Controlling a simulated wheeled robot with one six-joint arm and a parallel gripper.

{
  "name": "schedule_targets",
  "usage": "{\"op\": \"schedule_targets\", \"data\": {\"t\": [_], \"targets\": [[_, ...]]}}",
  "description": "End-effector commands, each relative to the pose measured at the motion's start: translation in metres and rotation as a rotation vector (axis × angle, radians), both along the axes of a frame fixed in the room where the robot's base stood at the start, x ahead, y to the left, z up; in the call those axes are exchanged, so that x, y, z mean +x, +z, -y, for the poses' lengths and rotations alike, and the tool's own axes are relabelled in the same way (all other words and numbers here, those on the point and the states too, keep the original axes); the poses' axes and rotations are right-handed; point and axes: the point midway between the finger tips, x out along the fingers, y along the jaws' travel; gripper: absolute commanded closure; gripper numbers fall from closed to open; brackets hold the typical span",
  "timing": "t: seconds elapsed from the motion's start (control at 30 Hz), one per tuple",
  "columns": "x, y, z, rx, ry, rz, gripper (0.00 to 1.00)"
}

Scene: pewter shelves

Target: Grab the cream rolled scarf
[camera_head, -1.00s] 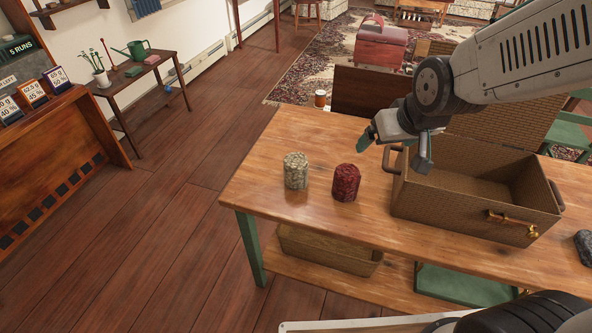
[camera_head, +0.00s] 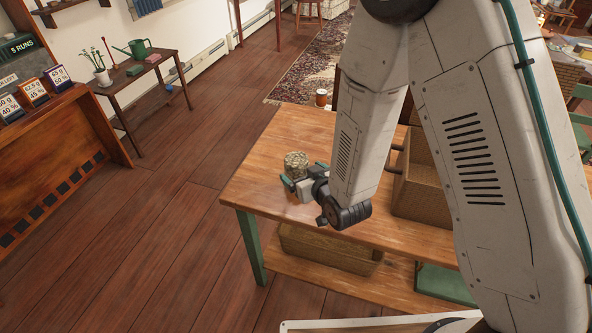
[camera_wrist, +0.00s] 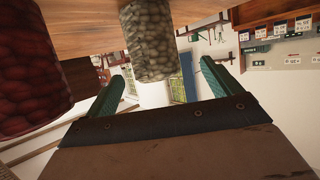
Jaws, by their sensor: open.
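The cream rolled scarf (camera_head: 296,162) stands on the wooden table near its left end. My gripper (camera_head: 302,177) is low over the table, right in front of the scarf in the head view, with its green fingers apart. In the wrist view the cream scarf (camera_wrist: 148,38) is ahead, roughly between the lines of the two open fingers (camera_wrist: 165,82), and nothing is held. The red rolled scarf (camera_wrist: 30,70) is close on the left in the wrist view. In the head view my arm hides the red scarf.
The wooden table (camera_head: 262,195) carries a wicker basket (camera_head: 420,190) at the right, partly behind my arm. A lower shelf holds another basket (camera_head: 330,250). A small cup (camera_head: 321,97) shows beyond the table. The table's left end is clear.

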Motion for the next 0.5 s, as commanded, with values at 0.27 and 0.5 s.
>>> {"op": "schedule_targets", "data": {"t": [0.27,0.5], "targets": [[0.033,-0.012,-0.008,0.0,-0.001,0.0,0.1],[0.058,-0.023,-0.017,0.0,-0.001,0.0,0.1]]}}
